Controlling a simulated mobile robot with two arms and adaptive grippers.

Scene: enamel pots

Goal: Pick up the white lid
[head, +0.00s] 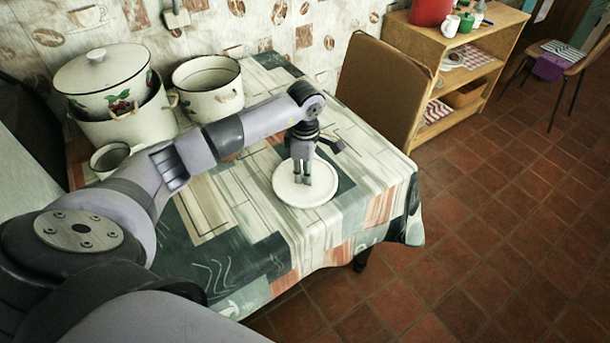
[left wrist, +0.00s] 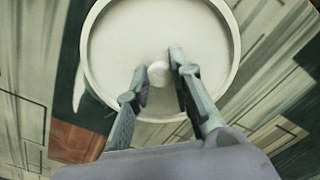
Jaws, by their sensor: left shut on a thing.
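The white lid (head: 318,195) is a round, pale disc over the patterned cloth near the table's right end. In the left wrist view the lid (left wrist: 115,50) fills the upper middle, with its small round knob (left wrist: 159,73) between the two fingers. My left gripper (head: 303,180) points down over the lid's middle; it also shows in the left wrist view (left wrist: 157,78). It is shut on the lid's knob. The lid looks level and at or very near the cloth; I cannot tell if there is a gap. My right gripper is not in view.
A lidded enamel pot (head: 110,105), an open enamel pot (head: 210,85) and a small pot (head: 110,157) stand at the table's back left. A brown chair (head: 380,85) touches the far side. The cloth (head: 340,235) around the lid is clear.

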